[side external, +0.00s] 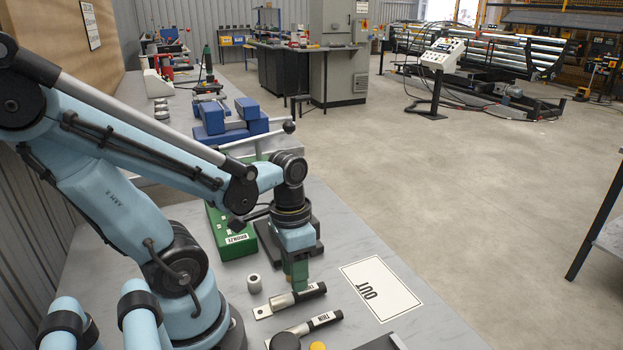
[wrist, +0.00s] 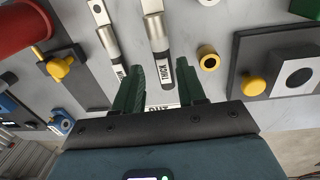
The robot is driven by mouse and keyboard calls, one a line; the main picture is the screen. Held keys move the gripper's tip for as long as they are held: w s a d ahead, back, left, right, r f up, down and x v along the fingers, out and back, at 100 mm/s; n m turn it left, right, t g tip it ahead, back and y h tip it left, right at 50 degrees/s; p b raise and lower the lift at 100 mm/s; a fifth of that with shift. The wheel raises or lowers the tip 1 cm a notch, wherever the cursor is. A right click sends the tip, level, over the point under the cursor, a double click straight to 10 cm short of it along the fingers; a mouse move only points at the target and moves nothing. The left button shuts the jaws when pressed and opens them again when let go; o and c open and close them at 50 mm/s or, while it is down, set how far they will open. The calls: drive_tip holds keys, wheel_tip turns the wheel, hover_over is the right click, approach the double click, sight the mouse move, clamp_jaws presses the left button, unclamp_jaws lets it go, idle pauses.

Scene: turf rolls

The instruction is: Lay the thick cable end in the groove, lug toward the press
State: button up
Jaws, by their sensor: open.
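The thick cable end (wrist: 165,72) has a black sleeve with a THICK label and a silver barrel with a flat lug. It lies on the bench in the wrist view, lug pointing away from my gripper (wrist: 160,72). My gripper is open, its green fingers on either side of the black sleeve end; contact cannot be told. The thin cable end (wrist: 114,62) lies parallel to its left. In the side view my gripper (side external: 297,286) points down over the farther of two cable ends (side external: 272,308); the nearer (side external: 303,329) lies in front. I cannot make out the groove or press.
A ring-shaped bushing (wrist: 208,57) lies right of the thick cable. A dark plate with a yellow knob (wrist: 252,86) is further right. A white OUT mark (side external: 381,288) lies on the bench. A green block (side external: 233,237) stands behind my gripper.

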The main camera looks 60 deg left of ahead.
sight(290, 299)
drive_tip(key=shift+d+f, duration=0.1)
drive_tip(key=shift+f, duration=2.35)
drive_tip(key=shift+c, duration=0.4)
clamp_jaws()
